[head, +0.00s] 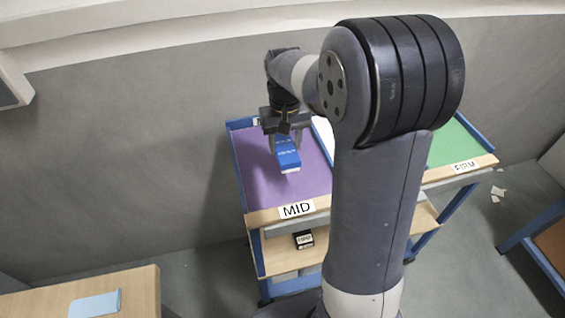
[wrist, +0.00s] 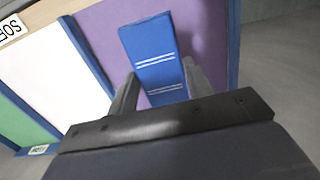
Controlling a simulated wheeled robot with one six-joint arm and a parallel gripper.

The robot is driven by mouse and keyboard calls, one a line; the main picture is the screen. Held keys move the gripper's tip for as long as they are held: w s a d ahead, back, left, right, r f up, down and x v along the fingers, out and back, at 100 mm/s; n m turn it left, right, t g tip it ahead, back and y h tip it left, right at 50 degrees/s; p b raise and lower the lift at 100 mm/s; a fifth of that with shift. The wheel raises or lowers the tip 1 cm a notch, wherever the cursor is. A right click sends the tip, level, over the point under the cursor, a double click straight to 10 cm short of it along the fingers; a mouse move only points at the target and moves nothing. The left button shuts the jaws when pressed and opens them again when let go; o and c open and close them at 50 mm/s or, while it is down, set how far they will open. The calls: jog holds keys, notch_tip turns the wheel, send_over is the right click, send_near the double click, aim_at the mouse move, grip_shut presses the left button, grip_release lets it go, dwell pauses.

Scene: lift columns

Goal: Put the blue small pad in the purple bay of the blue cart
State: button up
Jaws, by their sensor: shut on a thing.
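The blue small pad (head: 287,152) is in my gripper, over the purple bay (head: 262,187) of the blue cart (head: 250,225). In the wrist view the pad (wrist: 155,55) lies between the two fingers of my gripper (wrist: 157,88), with the purple surface (wrist: 205,35) behind it. In the head view my gripper (head: 286,138) is shut on the pad. I cannot tell whether the pad touches the bay floor. My own arm hides the middle of the cart.
A MID label (head: 297,210) marks the purple bay's front edge. A white bay (wrist: 50,60) and a green bay (head: 452,146) lie beside it. A small black box (head: 303,240) sits on the lower shelf. A wooden table (head: 130,290) holds a light blue pad (head: 95,305).

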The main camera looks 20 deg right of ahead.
aim_at(285, 146)
jog(key=shift+f, duration=3.55)
jog(key=shift+f, duration=0.2)
jog(key=o, duration=1.4)
notch_tip(285, 146, up, 12)
jog(key=shift+w+r, duration=0.1)
jog(key=shift+r, duration=0.1)
